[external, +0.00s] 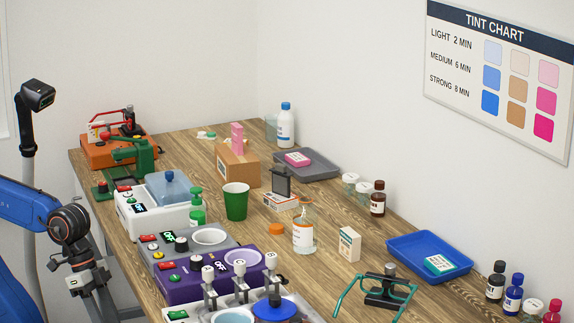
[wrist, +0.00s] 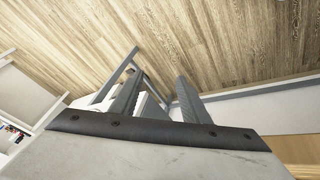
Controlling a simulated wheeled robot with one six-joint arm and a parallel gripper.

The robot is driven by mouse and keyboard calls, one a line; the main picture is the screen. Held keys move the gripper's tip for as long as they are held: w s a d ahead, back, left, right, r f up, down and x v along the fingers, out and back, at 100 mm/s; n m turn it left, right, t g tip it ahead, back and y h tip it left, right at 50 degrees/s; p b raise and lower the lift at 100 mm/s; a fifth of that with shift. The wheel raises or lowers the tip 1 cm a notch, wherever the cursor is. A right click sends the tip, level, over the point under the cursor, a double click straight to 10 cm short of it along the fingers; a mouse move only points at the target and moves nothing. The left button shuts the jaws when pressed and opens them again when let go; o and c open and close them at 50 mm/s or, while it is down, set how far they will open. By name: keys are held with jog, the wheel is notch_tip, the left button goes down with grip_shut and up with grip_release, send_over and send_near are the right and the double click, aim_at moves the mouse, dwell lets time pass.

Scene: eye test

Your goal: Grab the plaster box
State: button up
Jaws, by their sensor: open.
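A small upright white box (external: 349,244) with a teal band stands on the wooden table right of centre in the external view. It may be the plaster box; its print is too small to read. Another low white box with red marks (external: 280,203) lies farther back, with a dark grey thing behind or on it. My gripper (external: 97,292) is at the left, beside the table's left edge, far from both boxes. In the wrist view my gripper (wrist: 158,76) is open, with no box seen between its fingers.
A clear bottle with an orange top (external: 303,238) stands left of the teal-banded box. A teal-framed stand (external: 382,291) is in front, and a blue tray (external: 405,243) is to the right. Machines, including a purple one (external: 205,284), line the table's left side.

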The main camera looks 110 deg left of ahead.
jog(key=w+d+r+h, duration=0.1)
jog(key=w+r+h, duration=0.1)
jog(key=w+r, duration=0.4)
jog(key=w+d+r+n+h, duration=0.1)
jog(key=w+d+r, duration=0.1)
jog(key=w+r, duration=0.5)
jog(key=w+d+r+t+h, duration=0.1)
jog(key=w+d+r+h, duration=0.1)
jog(key=w+r, duration=0.4)
jog(key=shift+w+r+n+h, duration=0.15)
jog(key=shift+w+r+n, duration=0.05)
jog(key=shift+w, duration=0.2)
jog(key=shift+w+r+n+h, duration=0.15)
jog(key=shift+w+n, duration=0.05)
jog(key=shift+w, duration=0.15)
jog(key=w+a+r+m, duration=0.2)
jog(key=w+a+r, duration=0.2)
jog(key=w, duration=0.3)
jog(key=m+g+y, duration=0.2)
jog(key=m+y, duration=0.2)
jog(key=m, duration=0.6)
send_near(350, 242)
jog(key=f, duration=0.2)
jog(key=a+f, duration=0.1)
jog(key=shift+w+f, duration=0.2)
jog(key=shift+w, duration=0.05)
jog(key=shift+a+f, duration=0.1)
jog(key=shift+a, duration=0.1)
jog(key=shift+f, duration=0.15)
jog(key=shift+x, duration=3.55)
